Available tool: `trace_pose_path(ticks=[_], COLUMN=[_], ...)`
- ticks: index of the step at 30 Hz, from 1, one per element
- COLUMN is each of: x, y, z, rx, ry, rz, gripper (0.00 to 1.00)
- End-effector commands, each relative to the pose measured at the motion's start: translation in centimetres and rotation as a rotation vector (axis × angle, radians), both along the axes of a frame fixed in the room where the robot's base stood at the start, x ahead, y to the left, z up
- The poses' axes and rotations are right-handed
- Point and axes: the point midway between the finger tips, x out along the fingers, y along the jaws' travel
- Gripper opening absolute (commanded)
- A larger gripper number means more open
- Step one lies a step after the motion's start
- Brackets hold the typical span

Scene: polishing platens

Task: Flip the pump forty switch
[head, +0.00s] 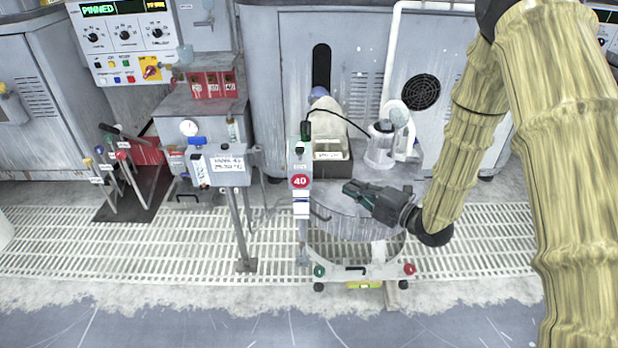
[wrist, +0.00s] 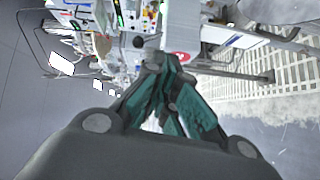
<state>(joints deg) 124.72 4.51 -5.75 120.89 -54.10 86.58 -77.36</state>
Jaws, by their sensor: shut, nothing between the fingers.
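The pump forty switch is on a narrow white post box (head: 300,160) with a round red "40" label (head: 300,181). A dark toggle (head: 305,131) stands at the top of this box. My gripper (head: 350,189) is shut and empty, to the right of the box and apart from it in the head view. Its green-padded fingers point left towards the box. In the wrist view the fingertips (wrist: 166,62) come together just below the red round label (wrist: 182,57). The toggle is too small to make out there.
A labelled box on a post (head: 222,168) is to the left. Red bins (head: 213,86) and a control panel (head: 125,40) are further back. The front floor is clear.

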Motion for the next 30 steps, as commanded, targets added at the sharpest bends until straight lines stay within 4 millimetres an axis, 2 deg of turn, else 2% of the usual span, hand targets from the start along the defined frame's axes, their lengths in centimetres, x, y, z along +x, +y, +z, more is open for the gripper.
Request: trace_pose_path(ticks=[1,10,25,30], x=[0.4,0.9,0.9,1.6], y=[0.1,0.6,0.8,1.8], z=[-0.7,1.2,1.7,1.7], rx=[-0.01,-0.059,-0.065,-0.064], ry=[-0.059,-0.299,-0.332,-0.333], rz=[0.023,0.121,0.134,0.136], gripper=[0.0,0.0,0.0,0.0])
